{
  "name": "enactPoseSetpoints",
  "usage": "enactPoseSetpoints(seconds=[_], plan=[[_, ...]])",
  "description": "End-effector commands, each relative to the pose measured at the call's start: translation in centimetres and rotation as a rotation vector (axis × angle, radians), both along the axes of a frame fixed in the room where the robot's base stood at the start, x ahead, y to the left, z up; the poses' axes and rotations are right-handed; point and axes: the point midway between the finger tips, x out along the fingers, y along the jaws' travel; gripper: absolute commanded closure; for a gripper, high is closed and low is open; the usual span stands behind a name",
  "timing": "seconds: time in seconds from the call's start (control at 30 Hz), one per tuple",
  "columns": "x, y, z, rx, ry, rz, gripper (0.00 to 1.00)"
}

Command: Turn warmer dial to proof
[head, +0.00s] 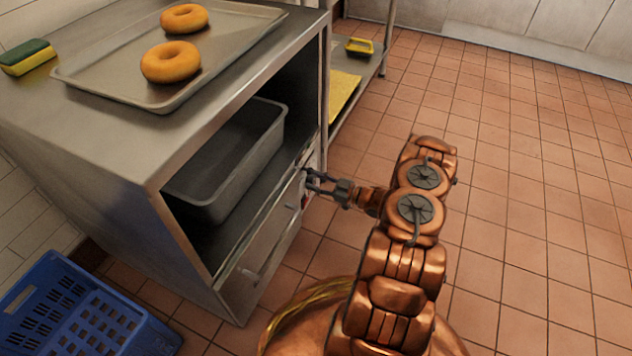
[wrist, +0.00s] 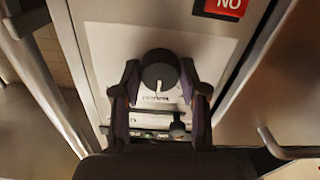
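The warmer dial is a round black knob (wrist: 160,71) with a pale pointer mark, set on a white panel (wrist: 205,48) in the wrist view. The pointer appears to aim toward the bottom of the picture. My gripper (wrist: 160,78) has its two fingers apart, one on each side of the knob; I cannot tell whether they touch it. In the head view my gripper (head: 308,180) is at the front right edge of the steel cabinet (head: 190,120), and the dial is too small to make out. The lettering around the knob is not clearly readable.
A small lever (wrist: 179,130) and a green-marked strip sit below the knob. A red sign reading NO (wrist: 230,6) is above right. A drawer handle (wrist: 285,150) sticks out at lower right. A grey tub (head: 235,160) stands inside the cabinet. Open tiled floor lies to the right.

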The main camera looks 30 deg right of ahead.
Motion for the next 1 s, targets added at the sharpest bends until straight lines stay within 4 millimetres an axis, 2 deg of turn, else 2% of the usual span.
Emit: enactPoseSetpoints(seconds=[0.03, 0.27, 0.67, 1.0], plan=[[-0.02, 0.03, 0.00, 0.000, 0.000, 0.001, 0.68], [-0.03, 0.04, -0.01, 0.000, 0.000, 0.001, 0.92], [0.00, 0.02, 0.47, -0.062, -0.037, 0.001, 0.92], [-0.10, 0.22, 0.84, -0.254, -0.154, 0.003, 0.92]])
